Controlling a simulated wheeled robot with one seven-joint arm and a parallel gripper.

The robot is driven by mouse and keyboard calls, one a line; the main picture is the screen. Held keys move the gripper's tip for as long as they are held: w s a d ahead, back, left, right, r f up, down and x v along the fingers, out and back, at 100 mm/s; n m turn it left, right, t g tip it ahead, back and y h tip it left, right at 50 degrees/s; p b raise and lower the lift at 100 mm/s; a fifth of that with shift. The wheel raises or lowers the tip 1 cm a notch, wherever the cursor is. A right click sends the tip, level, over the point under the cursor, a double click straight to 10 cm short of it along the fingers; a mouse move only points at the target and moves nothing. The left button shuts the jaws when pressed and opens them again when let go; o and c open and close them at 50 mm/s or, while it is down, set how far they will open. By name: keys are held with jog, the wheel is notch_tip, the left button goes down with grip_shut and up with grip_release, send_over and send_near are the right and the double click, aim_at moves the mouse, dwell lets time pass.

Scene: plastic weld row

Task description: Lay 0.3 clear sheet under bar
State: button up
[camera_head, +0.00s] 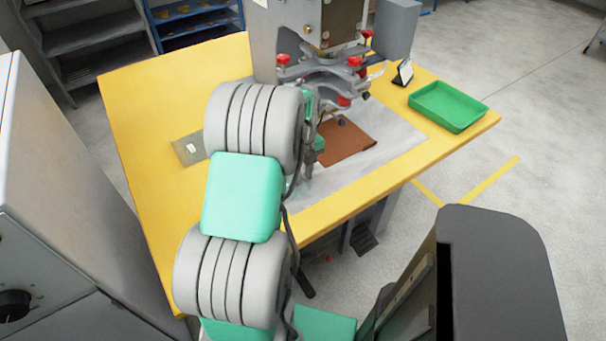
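My arm reaches over the yellow table and hides much of its middle. My gripper (309,165) points down beside the welding machine, mostly behind my arm, and its fingers are too small and covered to read. A faint, pale see-through patch (301,190) shows just below it; it may be a clear sheet, but I cannot tell whether it is held. A greyish see-through sheet with a small pale label (188,149) lies on the table left of my arm. The welding machine's head (325,68), with red knobs, stands at the back; its bar is not clearly visible.
A brown sheet (348,141) lies on a pale grey mat (392,142) beneath and in front of the machine. A green tray (447,106) sits at the table's right corner. A small stand-up card (403,73) is behind it. The yellow table's left front (165,225) is bare.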

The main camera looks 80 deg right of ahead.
notch_tip(320, 180, up, 13)
jog(key=w+a+r+n, duration=0.3)
jog(key=w+a+n, duration=1.45)
jog(key=w, duration=0.35)
jog(key=w+a+f+n+t, duration=0.1)
jog(key=a+n, duration=1.2)
jog(key=a, duration=0.2)
jog(key=w+a+f+n+t, duration=0.1)
jog(key=a+f+n, duration=0.1)
jog(key=a+n, duration=1.2)
jog(key=shift+a+t, duration=0.3)
jog(key=shift+a, duration=0.25)
